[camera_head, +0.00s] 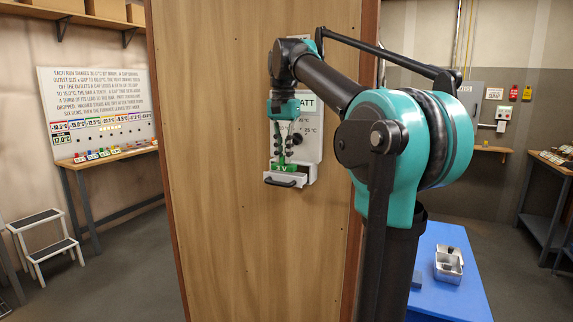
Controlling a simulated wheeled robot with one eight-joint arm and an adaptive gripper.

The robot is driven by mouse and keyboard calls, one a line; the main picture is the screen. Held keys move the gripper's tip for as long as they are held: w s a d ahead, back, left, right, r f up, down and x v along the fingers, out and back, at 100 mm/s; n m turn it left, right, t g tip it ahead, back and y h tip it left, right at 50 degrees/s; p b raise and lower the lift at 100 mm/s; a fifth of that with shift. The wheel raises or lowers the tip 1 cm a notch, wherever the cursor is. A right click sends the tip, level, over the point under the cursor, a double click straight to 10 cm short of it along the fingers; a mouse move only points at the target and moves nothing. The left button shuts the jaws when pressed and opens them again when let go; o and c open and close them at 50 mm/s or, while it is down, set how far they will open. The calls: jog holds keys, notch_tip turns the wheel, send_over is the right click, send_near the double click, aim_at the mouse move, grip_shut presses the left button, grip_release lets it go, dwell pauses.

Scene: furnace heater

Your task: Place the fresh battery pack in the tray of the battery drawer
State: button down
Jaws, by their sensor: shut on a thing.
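A white thermostat unit (311,128) is fixed to the upright wooden panel. Its battery drawer (303,176) stands pulled out at the bottom, with a dark handle (280,183) on its front. My gripper (283,153) points down over the drawer from the left side of the unit. It is shut on a green battery pack (282,163), which shows at the fingertips, at or just above the drawer's tray. The view is too small to tell whether the pack touches the tray. The tray's floor is mostly hidden.
The wooden panel (230,220) stands close behind the drawer. A blue table (450,290) with a metal box (449,272) is at the lower right, partly behind my arm. A bench (110,160) and a step stool (45,240) stand at the left.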

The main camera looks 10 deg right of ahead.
jog(key=shift+w+d, duration=0.6)
jog(key=shift+w, duration=0.15)
jog(key=shift+f, duration=1.8)
jog(key=c, duration=1.6)
grip_release()
notch_tip(320, 180, up, 12)
jog(key=shift+r, duration=0.1)
